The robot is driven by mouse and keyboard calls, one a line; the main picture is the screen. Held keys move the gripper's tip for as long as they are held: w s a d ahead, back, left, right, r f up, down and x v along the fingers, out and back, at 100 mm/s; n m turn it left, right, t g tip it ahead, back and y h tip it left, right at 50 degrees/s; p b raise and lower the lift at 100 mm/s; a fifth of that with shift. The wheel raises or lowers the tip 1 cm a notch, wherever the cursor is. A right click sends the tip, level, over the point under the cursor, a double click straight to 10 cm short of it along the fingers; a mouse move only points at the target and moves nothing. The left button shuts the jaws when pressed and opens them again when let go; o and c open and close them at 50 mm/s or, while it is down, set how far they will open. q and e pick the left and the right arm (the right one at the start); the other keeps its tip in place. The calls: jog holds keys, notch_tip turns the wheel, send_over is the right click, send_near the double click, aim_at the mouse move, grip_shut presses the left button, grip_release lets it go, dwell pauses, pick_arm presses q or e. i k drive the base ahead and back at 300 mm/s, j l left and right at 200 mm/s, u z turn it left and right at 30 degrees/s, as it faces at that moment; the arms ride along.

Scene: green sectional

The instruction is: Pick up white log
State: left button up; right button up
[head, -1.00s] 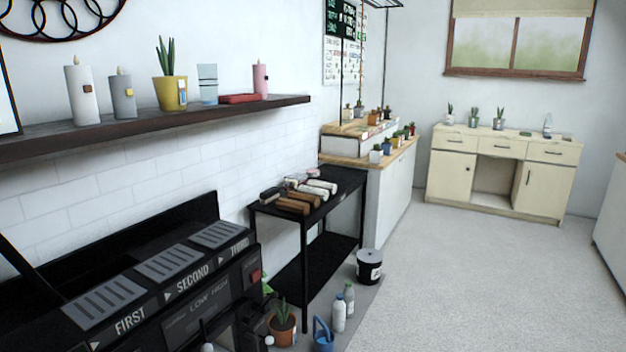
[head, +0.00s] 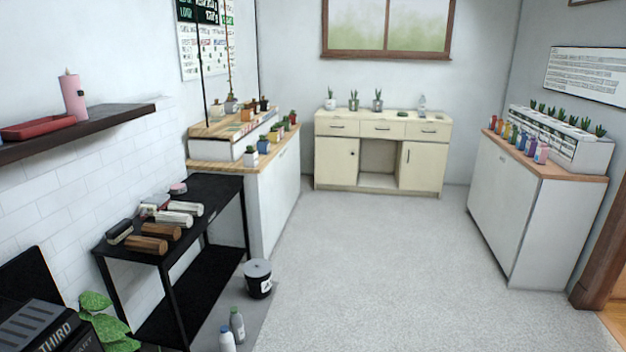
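Two white logs lie on the black table at the left in the head view. One white log (head: 184,207) lies toward the back right of the group, and another white log (head: 173,218) lies just in front of it. Two brown logs (head: 147,244) lie nearer on the same black table (head: 215,190). Neither of my grippers shows in the head view, and nothing of my arms is seen near the logs.
A black bucket (head: 258,279) and two bottles (head: 237,325) stand on the floor beside the table. A black machine (head: 40,325) and green leaves (head: 105,320) are at the near left. A white cabinet (head: 535,215) stands at the right. The grey floor (head: 380,270) between is clear.

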aim_at(170, 218)
jog(key=i+l+z, duration=0.1)
jog(key=i, duration=0.75)
jog(key=i+l+z, duration=0.15)
jog(key=i, duration=0.7)
jog(key=i+u, duration=0.85)
jog(key=i, duration=0.15)
jog(key=i+l+u, duration=0.4)
jog(key=i+j, duration=0.05)
jog(key=j, duration=0.05)
